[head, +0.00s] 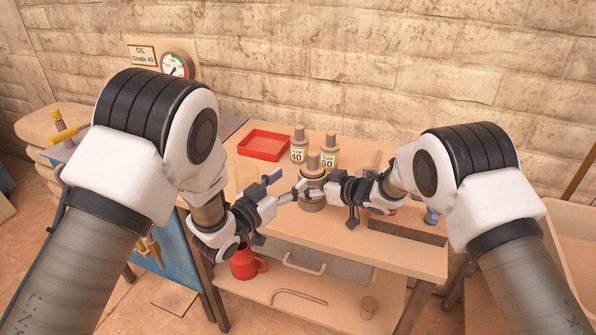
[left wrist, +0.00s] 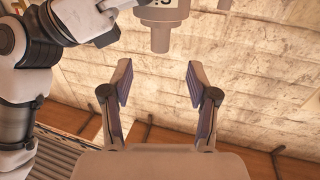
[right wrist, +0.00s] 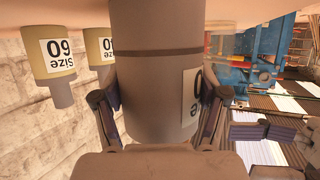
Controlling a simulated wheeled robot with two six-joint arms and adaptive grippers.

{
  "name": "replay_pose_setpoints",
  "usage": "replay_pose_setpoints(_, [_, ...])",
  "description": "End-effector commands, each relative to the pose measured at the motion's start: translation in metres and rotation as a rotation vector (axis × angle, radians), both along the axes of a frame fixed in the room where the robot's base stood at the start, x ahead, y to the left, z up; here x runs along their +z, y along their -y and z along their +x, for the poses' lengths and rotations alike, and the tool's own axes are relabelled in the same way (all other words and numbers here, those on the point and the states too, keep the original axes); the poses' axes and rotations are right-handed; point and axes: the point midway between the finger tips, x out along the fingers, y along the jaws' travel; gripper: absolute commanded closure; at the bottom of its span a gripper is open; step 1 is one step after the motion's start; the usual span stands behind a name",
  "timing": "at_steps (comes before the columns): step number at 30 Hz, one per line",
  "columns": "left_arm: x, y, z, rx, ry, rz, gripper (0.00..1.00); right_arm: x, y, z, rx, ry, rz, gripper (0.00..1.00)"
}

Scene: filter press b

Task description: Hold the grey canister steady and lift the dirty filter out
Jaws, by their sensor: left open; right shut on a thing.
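The grey canister (head: 312,181) stands upright on the workbench. A grey knob-topped piece, apparently the dirty filter (head: 313,160), sticks up from its top. My right gripper (head: 327,190) is shut around the canister's side; in the right wrist view the canister (right wrist: 150,80) fills the space between its fingers, with a white label on it. My left gripper (head: 295,193) is open and empty, just left of the canister. In the left wrist view (left wrist: 158,82) a grey knob (left wrist: 160,38) below a labelled body lies straight ahead, beyond the fingertips, apart from them. How deep the filter sits is hidden.
Two bottle-shaped items labelled Size 40 (head: 298,152) and Size 60 (head: 329,156) stand behind the canister. A red tray (head: 264,145) lies at the back left. A red jug (head: 243,265) stands on the lower shelf. The bench front (head: 370,250) is clear.

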Motion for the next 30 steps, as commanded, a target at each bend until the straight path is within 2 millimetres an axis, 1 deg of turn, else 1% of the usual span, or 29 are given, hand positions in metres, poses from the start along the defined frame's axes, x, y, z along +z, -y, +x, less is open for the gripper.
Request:
replay_pose_setpoints(9, [0.000,0.038,0.059,0.001,0.004,0.001,0.41,-0.002,0.000,-0.001,0.001,-0.004,-0.002,0.78])
replay_pose_setpoints(12, [0.000,0.048,0.075,0.001,0.003,0.001,0.41,-0.002,0.000,-0.001,0.001,-0.004,-0.002,0.78])
replay_pose_setpoints(17, [0.000,0.057,0.088,0.002,0.000,0.002,0.41,-0.002,0.000,-0.001,0.001,-0.004,-0.002,0.78])
replay_pose_setpoints(24, [0.000,0.058,0.090,0.003,0.000,0.002,0.41,-0.002,0.000,-0.001,0.001,-0.004,-0.002,0.78])
replay_pose_setpoints(25, [0.000,0.058,0.090,0.003,0.000,0.002,0.44,-0.002,0.000,-0.001,0.001,-0.004,-0.002,0.78])
replay_pose_setpoints(26, [0.000,0.058,0.090,0.003,0.001,0.003,0.55,-0.002,0.000,-0.001,0.001,-0.004,-0.002,0.78])
replay_pose_setpoints(27, [0.000,0.058,0.090,0.003,0.001,0.003,0.69,-0.002,0.000,-0.001,0.001,-0.004,-0.002,0.78])
replay_pose_setpoints(30, [0.000,0.058,0.090,0.003,0.001,0.003,1.00,-0.002,0.000,-0.001,0.001,-0.004,-0.002,0.78])
